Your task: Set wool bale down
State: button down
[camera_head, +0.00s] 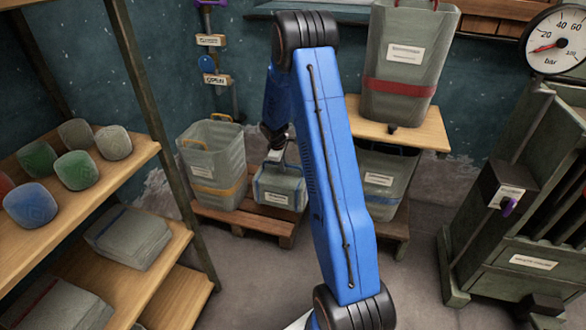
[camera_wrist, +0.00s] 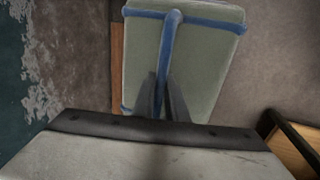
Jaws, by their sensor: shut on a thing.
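The wool bale (camera_head: 280,187) is a grey-green block with blue straps and a white label. In the head view it is at the right part of the low wooden pallet (camera_head: 238,223); I cannot tell whether it rests on it or hangs just above.
A grey bin (camera_head: 213,165) with a yellow band stands on the pallet, left of the bale. A bench (camera_head: 425,130) with a red-banded bin (camera_head: 405,60) and another bin (camera_head: 384,178) beneath is at right. Shelves (camera_head: 125,175) stand at left. The floor in front is clear.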

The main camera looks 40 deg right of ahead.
aim_at(266, 161)
jog(key=w+a, duration=0.1)
jog(key=w, duration=0.1)
jog(key=w+a, duration=0.4)
jog(key=shift+w, duration=0.3)
jog(key=shift+f, duration=4)
notch_tip(266, 161, down, 3)
jog(key=shift+w+a+f, duration=0.15)
jog(key=shift+w+f, duration=0.05)
jog(key=c, duration=1.8)
grip_release()
jog(key=shift+s+f, duration=0.1)
jog(key=shift+o, duration=0.2)
